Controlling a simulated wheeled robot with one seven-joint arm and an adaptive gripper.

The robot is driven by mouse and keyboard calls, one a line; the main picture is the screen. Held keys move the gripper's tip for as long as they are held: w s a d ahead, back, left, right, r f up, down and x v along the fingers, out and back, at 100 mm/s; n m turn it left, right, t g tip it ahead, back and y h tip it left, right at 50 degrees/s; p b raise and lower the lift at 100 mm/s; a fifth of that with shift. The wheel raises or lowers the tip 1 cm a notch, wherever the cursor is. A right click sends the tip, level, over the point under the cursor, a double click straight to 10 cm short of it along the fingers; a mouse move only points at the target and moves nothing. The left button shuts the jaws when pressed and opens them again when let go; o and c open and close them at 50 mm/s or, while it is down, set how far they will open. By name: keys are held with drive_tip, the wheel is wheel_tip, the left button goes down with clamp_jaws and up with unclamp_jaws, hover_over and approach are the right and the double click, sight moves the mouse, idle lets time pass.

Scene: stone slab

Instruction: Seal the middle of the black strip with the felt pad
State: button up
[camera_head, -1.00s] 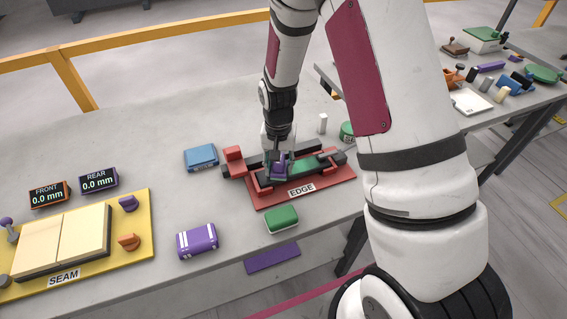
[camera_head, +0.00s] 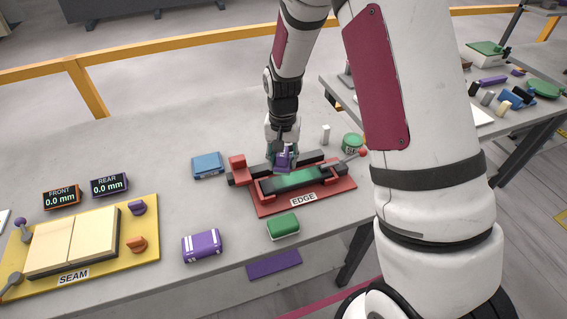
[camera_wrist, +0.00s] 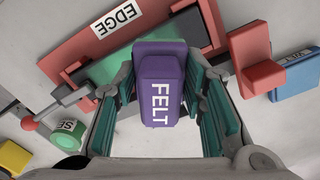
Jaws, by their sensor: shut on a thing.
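My gripper (camera_head: 284,164) is shut on the purple felt pad (camera_head: 284,157). In the wrist view the pad (camera_wrist: 158,65), marked FELT, sits between my gripper's teal-lined fingers (camera_wrist: 161,125). The red EDGE fixture (camera_head: 327,202) lies below and in front of the pad in the head view. It carries a green strip-like face (camera_head: 303,178) with dark bars along it. A long black bar (camera_head: 248,178) runs behind, partly hidden by my gripper. I cannot tell which dark piece is the black strip, or whether the pad touches anything.
A lever with a red knob (camera_head: 362,153) sticks out at the fixture's right, near a green tin (camera_head: 352,142). A blue box (camera_head: 207,165), purple block (camera_head: 201,245) and green block (camera_head: 283,227) stand around it. The yellow SEAM board (camera_head: 140,250) is at left.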

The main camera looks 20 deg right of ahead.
drive_tip(key=shift+r, duration=0.1)
drive_tip(key=shift+r+p, duration=0.45)
drive_tip(key=shift+r, duration=1)
drive_tip(key=shift+f, duration=0.1)
drive_tip(key=b, duration=0.2)
hover_over(283, 181)
drive_tip(key=shift+f, duration=3.55)
drive_tip(key=shift+f, duration=1)
drive_tip(key=shift+s, duration=0.1)
